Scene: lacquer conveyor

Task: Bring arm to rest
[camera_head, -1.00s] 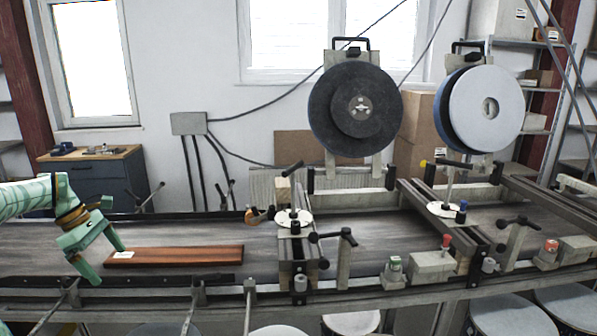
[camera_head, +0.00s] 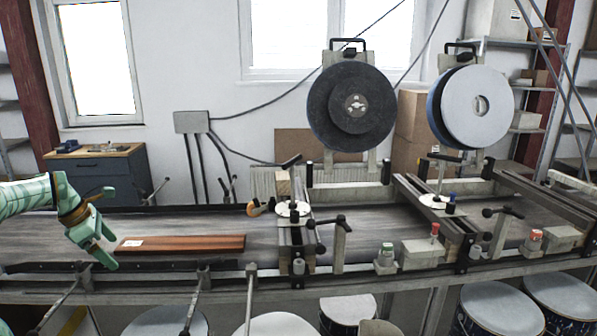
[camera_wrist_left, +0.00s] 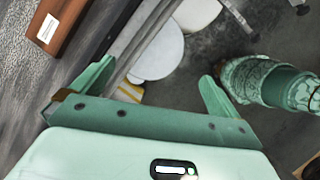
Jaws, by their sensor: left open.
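My left gripper (camera_head: 108,250) comes in from the left in the head view, over the front edge of the conveyor (camera_head: 190,226). Its two fingers stand apart and hold nothing; they also show spread in the left wrist view (camera_wrist_left: 155,82). A reddish-brown wooden board (camera_head: 195,243) with a small white label lies on the belt just right of the gripper, apart from it. In the left wrist view the board (camera_wrist_left: 75,15) is at the upper left, outside the fingers. My right gripper is not recognizable in any view.
Black guide rail (camera_head: 150,266) and metal rods run along the conveyor's front edge. Two disc units, one dark (camera_head: 350,108) and one pale (camera_head: 478,105), stand over the belt. White-lidded drums (camera_head: 505,300) stand below in front.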

